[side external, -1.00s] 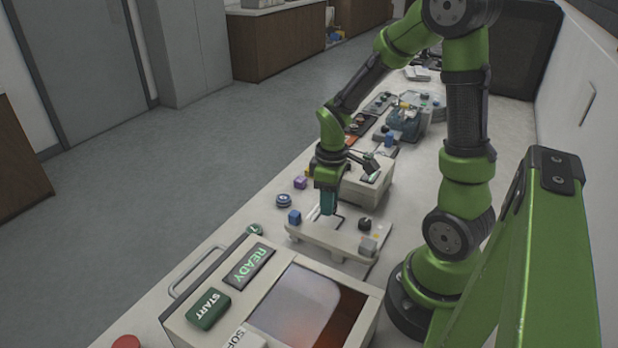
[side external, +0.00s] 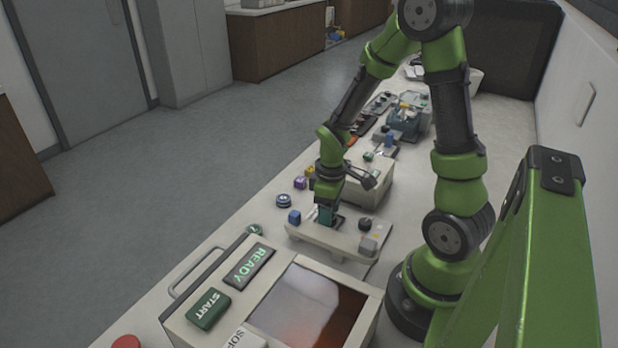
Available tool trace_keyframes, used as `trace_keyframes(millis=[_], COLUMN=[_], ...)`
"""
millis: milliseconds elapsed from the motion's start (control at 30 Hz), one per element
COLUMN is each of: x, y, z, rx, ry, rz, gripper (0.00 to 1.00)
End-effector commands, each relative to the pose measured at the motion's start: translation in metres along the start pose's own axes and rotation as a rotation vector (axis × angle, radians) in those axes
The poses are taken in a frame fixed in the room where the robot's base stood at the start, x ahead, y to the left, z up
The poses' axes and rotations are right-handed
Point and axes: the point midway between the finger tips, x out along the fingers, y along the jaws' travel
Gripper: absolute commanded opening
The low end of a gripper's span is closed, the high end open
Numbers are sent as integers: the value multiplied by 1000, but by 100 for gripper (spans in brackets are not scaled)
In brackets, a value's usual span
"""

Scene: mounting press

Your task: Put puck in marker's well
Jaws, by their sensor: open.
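My gripper (side external: 326,222) is open and points down, low over a pale beige fixture plate (side external: 338,248). Whether it touches the plate is too small to tell. A dark round knob-like piece (side external: 365,224), perhaps the puck, sits at the plate's right side. A blue-and-white disc (side external: 283,200) lies on the bench left of the plate. My gripper hides part of the plate, so I cannot tell which wells or marker are under it.
The press housing (side external: 262,297) with a READY display (side external: 250,264) and a green START button (side external: 208,308) stands in front. A beige box (side external: 372,185) is just behind my gripper. More equipment (side external: 411,113) crowds the bench behind.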

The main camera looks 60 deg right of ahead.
Motion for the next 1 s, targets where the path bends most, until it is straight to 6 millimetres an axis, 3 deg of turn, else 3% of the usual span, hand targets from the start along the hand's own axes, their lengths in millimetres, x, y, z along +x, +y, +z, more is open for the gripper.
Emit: trace_keyframes(millis=[267, 700, 900, 1000], x=[-14, -102, -122, -134], y=[1, 0, -1, -11], z=[-1, -1, 0, -3], rx=[-1, -1, 2, 35], ry=[3, 5, 5, 52], rz=[3, 3, 2, 11], gripper=[66, 66, 66, 66])
